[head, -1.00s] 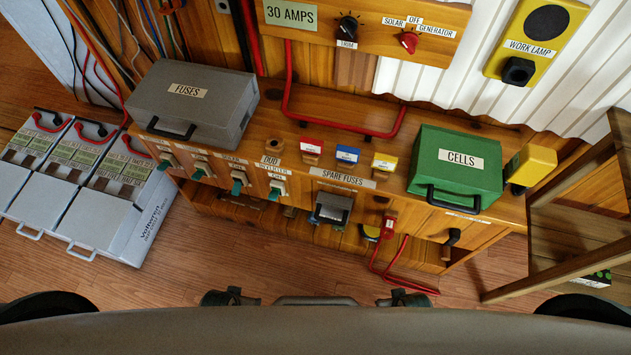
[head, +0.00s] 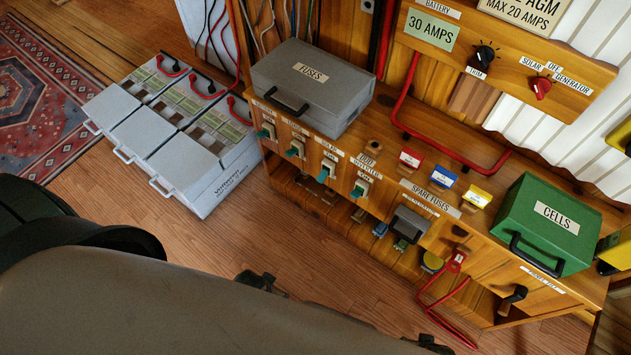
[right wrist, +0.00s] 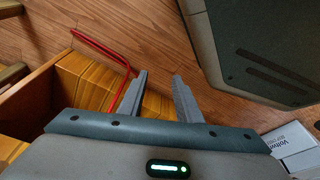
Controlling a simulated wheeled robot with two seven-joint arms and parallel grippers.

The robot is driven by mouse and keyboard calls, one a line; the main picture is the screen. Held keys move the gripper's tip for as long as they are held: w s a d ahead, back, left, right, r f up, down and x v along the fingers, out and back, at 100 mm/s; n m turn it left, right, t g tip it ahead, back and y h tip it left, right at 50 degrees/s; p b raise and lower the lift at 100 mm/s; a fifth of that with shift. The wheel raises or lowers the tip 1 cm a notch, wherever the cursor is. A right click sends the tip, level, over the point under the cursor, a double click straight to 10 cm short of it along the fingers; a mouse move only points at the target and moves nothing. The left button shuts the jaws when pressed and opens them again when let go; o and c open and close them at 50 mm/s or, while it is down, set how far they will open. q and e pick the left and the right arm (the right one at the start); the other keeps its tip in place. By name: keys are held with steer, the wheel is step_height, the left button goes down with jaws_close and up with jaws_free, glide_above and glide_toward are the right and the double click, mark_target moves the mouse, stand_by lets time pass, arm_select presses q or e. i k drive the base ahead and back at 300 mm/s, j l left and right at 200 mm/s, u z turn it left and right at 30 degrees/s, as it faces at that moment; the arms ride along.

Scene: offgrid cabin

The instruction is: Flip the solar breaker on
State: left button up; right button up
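A row of breakers with teal levers runs along the bench's front edge, each under a small label. The third from the left (head: 327,168) has a label that seems to read "SOLAR", but the print is small. Its lever hangs toward the lower side of its plate. The others are the first breaker (head: 267,131), the second (head: 296,148) and the inverter breaker (head: 361,187). My right gripper (right wrist: 159,78) shows in the right wrist view, open and empty, fingers apart, above the floor and near the bench. My left gripper is in no view.
Grey batteries (head: 190,160) stand on the floor left of the bench. The fuses box (head: 313,90) and green cells box (head: 547,225) sit on top. Floor before the breakers is open.

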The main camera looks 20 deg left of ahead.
mark_target(322, 175)
steer(key=k+j, duration=0.7)
steer(key=j, duration=0.25)
